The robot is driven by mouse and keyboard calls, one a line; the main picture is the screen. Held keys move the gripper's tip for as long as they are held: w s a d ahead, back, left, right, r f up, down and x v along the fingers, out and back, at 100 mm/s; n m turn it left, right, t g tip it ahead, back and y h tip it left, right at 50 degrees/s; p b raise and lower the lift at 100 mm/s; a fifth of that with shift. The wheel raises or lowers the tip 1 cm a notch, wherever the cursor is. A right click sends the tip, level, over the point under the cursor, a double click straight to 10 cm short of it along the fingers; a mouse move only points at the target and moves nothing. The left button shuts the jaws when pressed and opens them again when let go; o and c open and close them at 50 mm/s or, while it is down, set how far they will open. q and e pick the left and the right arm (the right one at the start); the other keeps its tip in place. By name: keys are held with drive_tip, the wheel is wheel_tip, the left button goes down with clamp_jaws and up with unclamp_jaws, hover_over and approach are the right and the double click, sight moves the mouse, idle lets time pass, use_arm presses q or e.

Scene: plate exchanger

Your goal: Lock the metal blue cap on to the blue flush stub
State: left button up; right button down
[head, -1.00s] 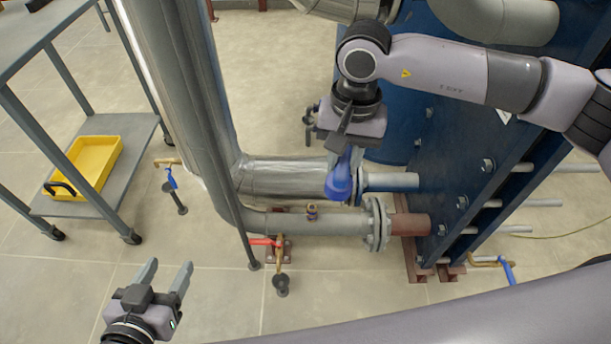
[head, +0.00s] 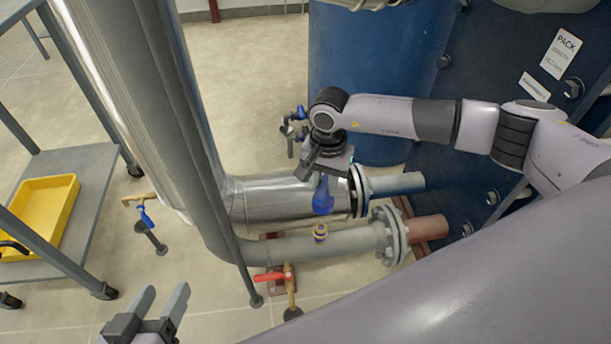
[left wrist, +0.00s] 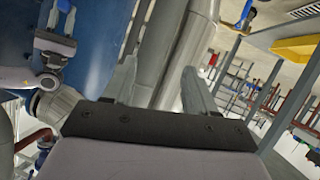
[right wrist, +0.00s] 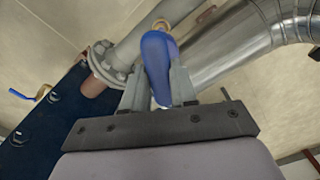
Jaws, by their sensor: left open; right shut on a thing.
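My right gripper (head: 322,178) is shut on a smooth, rounded blue piece (head: 323,198), seemingly the blue cap. In the right wrist view the blue piece (right wrist: 157,62) is between the fingers and points away from the palm. A small brass fitting with a bluish band (head: 320,233), possibly the flush stub, stands on the grey lower pipe. It shows just below the blue piece in the head view, with a visible gap. In the right wrist view the fitting (right wrist: 162,24) is partly hidden behind the blue piece. My left gripper (head: 163,296) is open and empty at the lower left.
A red-handled valve (head: 271,277) is below the lower pipe. A blue-handled valve (head: 147,217) stands left of the tall grey pipe (head: 170,130). A cart with a yellow tray (head: 65,192) is at far left. The blue exchanger plate (head: 470,190) is at the right.

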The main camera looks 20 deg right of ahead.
drive_tip(key=shift+w+f, duration=0.25)
drive_tip(key=shift+f, duration=0.05)
drive_tip(key=shift+f+b, duration=0.55)
wheel_tip(320, 180, down, 4)
drive_tip(key=b, duration=0.3)
drive_tip(key=shift+s, duration=0.1)
drive_tip(key=shift+f+b, duration=0.3)
drive_tip(key=shift+f, duration=0.5)
use_arm(q)
drive_tip(key=shift+w+d+f+t+h, duration=0.35)
drive_tip(key=shift+d+t+h, duration=0.05)
drive_tip(key=shift+d+h, duration=0.1)
